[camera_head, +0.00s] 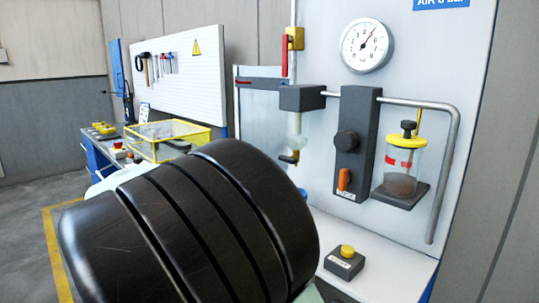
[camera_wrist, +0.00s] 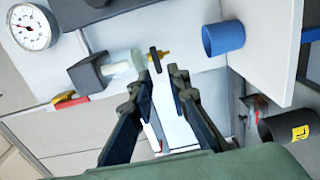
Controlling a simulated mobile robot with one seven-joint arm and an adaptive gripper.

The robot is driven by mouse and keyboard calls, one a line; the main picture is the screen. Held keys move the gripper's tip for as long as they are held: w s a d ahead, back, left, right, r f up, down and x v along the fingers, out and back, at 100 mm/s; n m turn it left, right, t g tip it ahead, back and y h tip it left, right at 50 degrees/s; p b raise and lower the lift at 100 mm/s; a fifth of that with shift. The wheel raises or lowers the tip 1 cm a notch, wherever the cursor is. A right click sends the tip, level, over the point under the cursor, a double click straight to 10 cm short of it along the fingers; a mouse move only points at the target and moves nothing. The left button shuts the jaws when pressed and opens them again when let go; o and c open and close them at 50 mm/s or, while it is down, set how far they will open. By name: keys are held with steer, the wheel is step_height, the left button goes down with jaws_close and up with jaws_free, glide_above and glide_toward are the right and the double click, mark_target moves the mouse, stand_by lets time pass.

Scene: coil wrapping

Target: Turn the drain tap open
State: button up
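The drain tap is a small black handle on a yellow stem, under a cloudy clear bowl (camera_head: 296,136) on the wall panel. In the head view the tap (camera_head: 289,158) shows just above my dark arm. In the wrist view the bowl (camera_wrist: 120,66) lies sideways, with the tap handle (camera_wrist: 154,59) at its end. My gripper (camera_wrist: 162,74) is open, with its two fingertips apart and the tap handle just beyond the gap between them. I see nothing held, and cannot tell whether a finger touches the tap. My gripper is hidden behind my arm in the head view.
A red-handled valve (camera_head: 285,56) stands above the bowl. A gauge (camera_head: 366,45), a dark block with an orange lever (camera_head: 343,179) and a yellow-capped jar (camera_head: 402,160) are to the right. A blue cup (camera_wrist: 223,38) is near the fingers in the wrist view.

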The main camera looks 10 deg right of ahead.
mark_target(285, 160)
steer(key=x, duration=0.7)
steer(key=r+x, duration=0.1)
steer(key=x, duration=0.3)
steer(key=shift+w+a, duration=0.25)
steer(key=shift+w, duration=0.05)
jaws_close()
